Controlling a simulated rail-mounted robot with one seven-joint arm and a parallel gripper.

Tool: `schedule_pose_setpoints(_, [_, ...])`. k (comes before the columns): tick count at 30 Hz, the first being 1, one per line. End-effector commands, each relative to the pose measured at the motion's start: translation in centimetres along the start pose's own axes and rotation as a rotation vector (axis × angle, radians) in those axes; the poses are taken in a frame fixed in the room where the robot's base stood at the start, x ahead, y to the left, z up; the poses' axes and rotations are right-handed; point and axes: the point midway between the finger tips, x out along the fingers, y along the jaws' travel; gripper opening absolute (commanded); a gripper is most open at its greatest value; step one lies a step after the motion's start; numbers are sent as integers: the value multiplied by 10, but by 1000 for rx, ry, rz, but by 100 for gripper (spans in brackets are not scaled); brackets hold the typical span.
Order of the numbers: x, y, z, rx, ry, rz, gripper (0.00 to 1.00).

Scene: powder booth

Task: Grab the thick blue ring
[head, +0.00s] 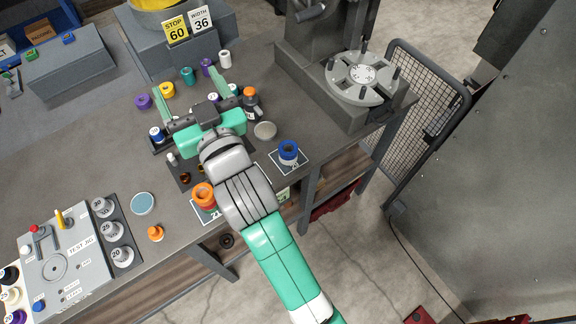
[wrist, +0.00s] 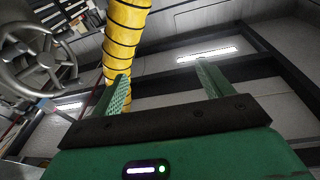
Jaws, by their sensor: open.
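A thick blue ring (head: 288,153) sits on a white-edged card (head: 303,162) near the front right edge of the bench in the head view. Part of the card's marking shows. My gripper (head: 186,82) is over the back middle of the bench, well left of and behind the blue ring. Its two green fingers are spread wide with nothing between them. In the wrist view the open fingers (wrist: 163,82) point toward the wall and ceiling lights, and no ring shows there.
An orange ring (head: 203,193) stands on another card, close to my arm. Several small coloured spools and bottles surround my gripper, including a purple one (head: 144,101). A grey lidded jar (head: 265,130) is left of the blue ring. A rotary fixture (head: 361,78) stands behind it.

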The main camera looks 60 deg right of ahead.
Motion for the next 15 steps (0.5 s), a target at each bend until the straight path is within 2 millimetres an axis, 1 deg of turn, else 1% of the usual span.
schedule_pose_setpoints(1, [-6,39,86,-16,-58,62,79])
schedule_pose_setpoints(2, [-10,60,120,-24,-87,95,79])
schedule_pose_setpoints(3, [-17,87,164,-33,-124,137,79])
schedule_pose_setpoints(5, [-30,123,222,-44,-175,192,79])
schedule_pose_setpoints(6, [-40,144,255,-49,-203,224,79])
schedule_pose_setpoints(9, [-65,182,317,-58,-262,284,79])
schedule_pose_setpoints(10, [-70,190,329,-59,-273,296,79])
schedule_pose_setpoints(12, [-80,202,347,-60,-292,315,79])
schedule_pose_setpoints(15, [-85,209,356,-61,-303,326,79])
